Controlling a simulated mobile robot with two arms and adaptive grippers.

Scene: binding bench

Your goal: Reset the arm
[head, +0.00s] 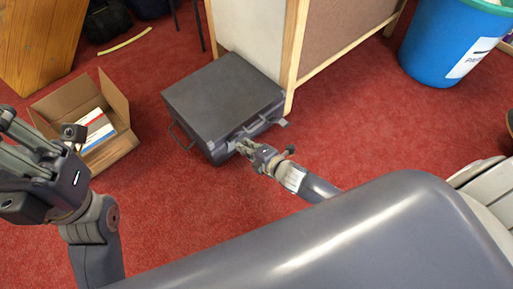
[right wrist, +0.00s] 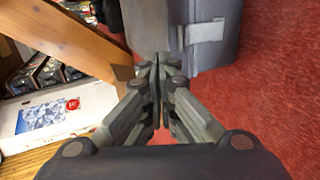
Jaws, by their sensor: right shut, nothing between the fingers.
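My right gripper (head: 246,148) is low over the red floor, at the front edge of a dark grey case. In the right wrist view its fingers (right wrist: 156,65) are together with nothing between them. The case's side and a pale latch show just beyond the fingertips; whether they touch cannot be told. My left gripper (head: 35,150) is raised at the left edge of the head view, partly cut off by the frame. I see no object in it, and its finger opening is unclear.
The closed grey case (head: 222,100) lies flat by a wood-framed cabinet (head: 325,35). An open cardboard box (head: 118,146) with a white packet inside stands left. A blue bin (head: 440,45) is at upper right. Red carpet right of the case is clear.

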